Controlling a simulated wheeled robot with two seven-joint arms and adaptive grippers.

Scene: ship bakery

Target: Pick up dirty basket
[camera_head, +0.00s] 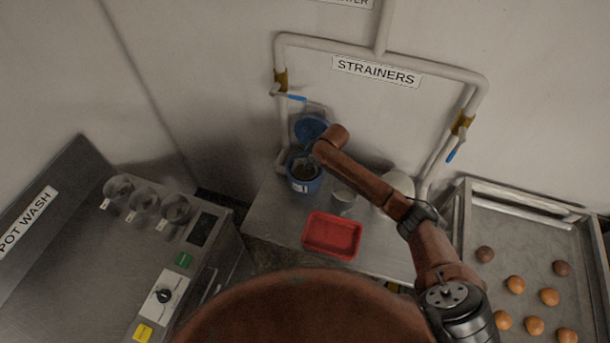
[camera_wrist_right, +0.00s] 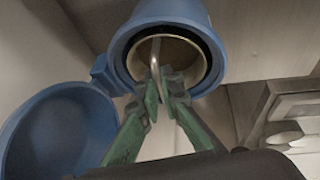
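The dirty basket (camera_wrist_right: 177,58) sits inside an open blue strainer housing (camera_head: 304,185) on the metal counter. In the wrist view its metal rim and thin upright handle show inside the blue housing (camera_wrist_right: 172,14). The round blue lid (camera_head: 311,128) is swung open behind it; it also shows in the wrist view (camera_wrist_right: 60,135). My right gripper (camera_wrist_right: 164,88) has its green fingers closed around the handle, one on each side. In the head view the right gripper (camera_head: 312,158) is small and dark over the housing. My left gripper is not in view.
A red tray (camera_head: 332,236) lies on the counter in front. A grey metal cup (camera_head: 343,199) and a pale cylinder (camera_head: 399,184) stand to the right. White pipes with blue-handled valves frame the wall. The pot wash station (camera_head: 80,275) is left, a bun tray (camera_head: 520,240) right.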

